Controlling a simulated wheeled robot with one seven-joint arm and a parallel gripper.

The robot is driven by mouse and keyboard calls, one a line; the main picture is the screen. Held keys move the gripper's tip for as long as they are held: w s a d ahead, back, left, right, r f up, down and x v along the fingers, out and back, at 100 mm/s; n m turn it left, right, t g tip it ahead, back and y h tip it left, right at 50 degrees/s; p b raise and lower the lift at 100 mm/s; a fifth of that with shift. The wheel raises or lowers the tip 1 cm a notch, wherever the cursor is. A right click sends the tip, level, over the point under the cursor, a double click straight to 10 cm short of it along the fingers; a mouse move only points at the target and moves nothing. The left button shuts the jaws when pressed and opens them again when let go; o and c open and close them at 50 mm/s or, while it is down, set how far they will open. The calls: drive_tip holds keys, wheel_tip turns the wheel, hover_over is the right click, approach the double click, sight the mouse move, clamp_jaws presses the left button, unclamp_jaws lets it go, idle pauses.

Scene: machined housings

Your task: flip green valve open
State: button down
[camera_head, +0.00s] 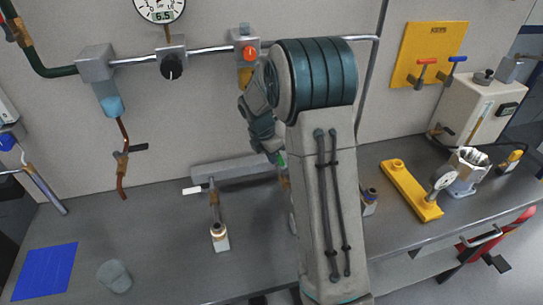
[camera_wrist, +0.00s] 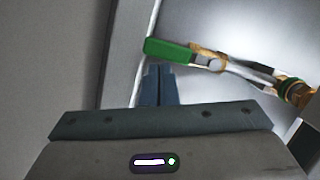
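The green valve lever (camera_wrist: 170,49) shows at the upper middle of the wrist view. It is joined to a brass valve body (camera_wrist: 210,60) on a pipe that runs right. The lever lies roughly in line with the pipe, slightly tilted in the picture. My gripper (camera_wrist: 158,70) has its two dark fingers together, with nothing seen between them. The fingertips are just below the lever; I cannot tell whether they touch it. In the head view only a small green piece of the lever (camera_head: 281,159) shows beside my arm, which hides most of the valve and my fingers.
A white-handled valve (camera_head: 214,195) stands left of my arm on the bench. A grey rail (camera_head: 235,168) runs along the wall behind. A blue mat (camera_head: 46,271) and a grey cap (camera_head: 114,276) lie at the left. A yellow plate (camera_head: 411,190) lies at the right.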

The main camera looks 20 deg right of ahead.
drive_tip(key=a+r, duration=0.6)
drive_tip(key=r, duration=0.4)
drive_tip(key=s+a+r+m+t+y, duration=0.2)
drive_tip(key=s+m, duration=1.9)
drive_tip(key=s, duration=0.7)
drive_tip(key=shift+y+b, duration=0.3)
drive_tip(key=shift+b, duration=0.15)
